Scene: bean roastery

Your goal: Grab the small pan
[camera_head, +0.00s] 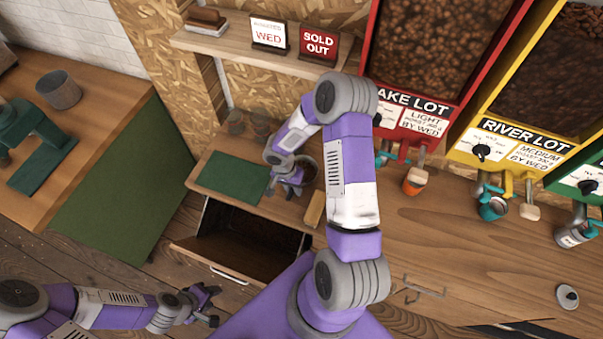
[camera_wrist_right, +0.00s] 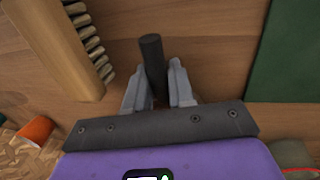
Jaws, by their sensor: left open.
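The small pan (camera_head: 306,168) sits on the wooden worktop between the green mat and the wall, partly hidden by my right gripper. My right gripper (camera_head: 286,187) is low over the worktop at the pan's near side. In the right wrist view, the pan's dark handle (camera_wrist_right: 152,55) runs between the fingers of the right gripper (camera_wrist_right: 160,75); its bowl is hidden there. I cannot tell whether the fingers press on the handle. My left gripper (camera_head: 203,301) is open and empty, low at the left, away from the worktop.
A wooden brush (camera_wrist_right: 62,45) lies beside the handle, and the green mat (camera_head: 231,177) is on the other side. An open drawer (camera_head: 240,268) juts out below. Cups and bean dispensers stand at the right. The front right worktop (camera_head: 480,260) is mostly clear.

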